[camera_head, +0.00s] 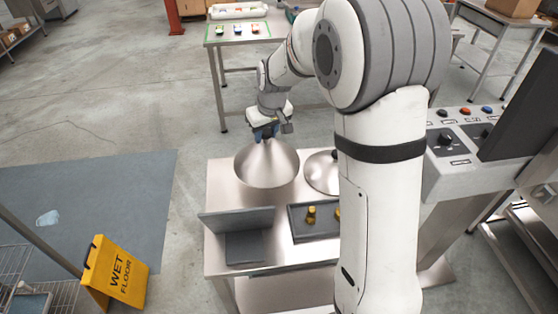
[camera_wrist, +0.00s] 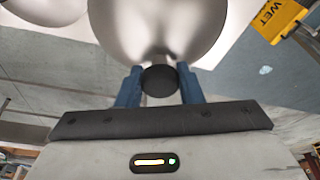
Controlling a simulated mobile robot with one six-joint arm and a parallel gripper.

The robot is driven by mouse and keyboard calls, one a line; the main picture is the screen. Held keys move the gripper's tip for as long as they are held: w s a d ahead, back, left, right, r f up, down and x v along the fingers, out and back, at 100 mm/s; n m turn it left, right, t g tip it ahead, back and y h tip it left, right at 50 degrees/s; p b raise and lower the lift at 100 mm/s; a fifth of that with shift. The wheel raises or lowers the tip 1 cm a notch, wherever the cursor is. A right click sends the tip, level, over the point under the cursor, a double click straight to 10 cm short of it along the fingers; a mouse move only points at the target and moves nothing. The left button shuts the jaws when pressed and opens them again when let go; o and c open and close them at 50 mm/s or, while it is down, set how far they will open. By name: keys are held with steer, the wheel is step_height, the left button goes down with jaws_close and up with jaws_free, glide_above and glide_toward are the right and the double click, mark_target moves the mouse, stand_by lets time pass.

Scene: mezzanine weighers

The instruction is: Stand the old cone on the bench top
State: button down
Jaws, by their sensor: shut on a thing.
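The cone (camera_head: 267,167) is a shiny bare-metal cone with a wide round base. It is upright, over the back left part of the steel bench top (camera_head: 220,185); I cannot tell whether its base touches the bench. My gripper (camera_head: 264,132) is at its tip. In the wrist view the blue fingers of my gripper (camera_wrist: 160,88) are shut on the dark knob (camera_wrist: 160,78) at the narrow end of the cone (camera_wrist: 158,25). A second shiny metal cone or dome (camera_head: 321,174) stands on the bench to the right, partly hidden by my arm.
A dark tray (camera_head: 298,234) with yellow pieces and a grey angled plate (camera_head: 238,222) are at the bench front. A control console (camera_head: 455,175) stands right. A yellow wet-floor sign (camera_head: 117,272) stands lower left. Another table (camera_head: 245,37) is behind.

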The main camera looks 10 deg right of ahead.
mark_target(267, 152)
steer(key=shift+f+p, duration=0.4)
steer(key=shift+f, duration=3.15)
steer(key=shift+f, duration=0.15)
steer(key=c, duration=1)
jaws_free()
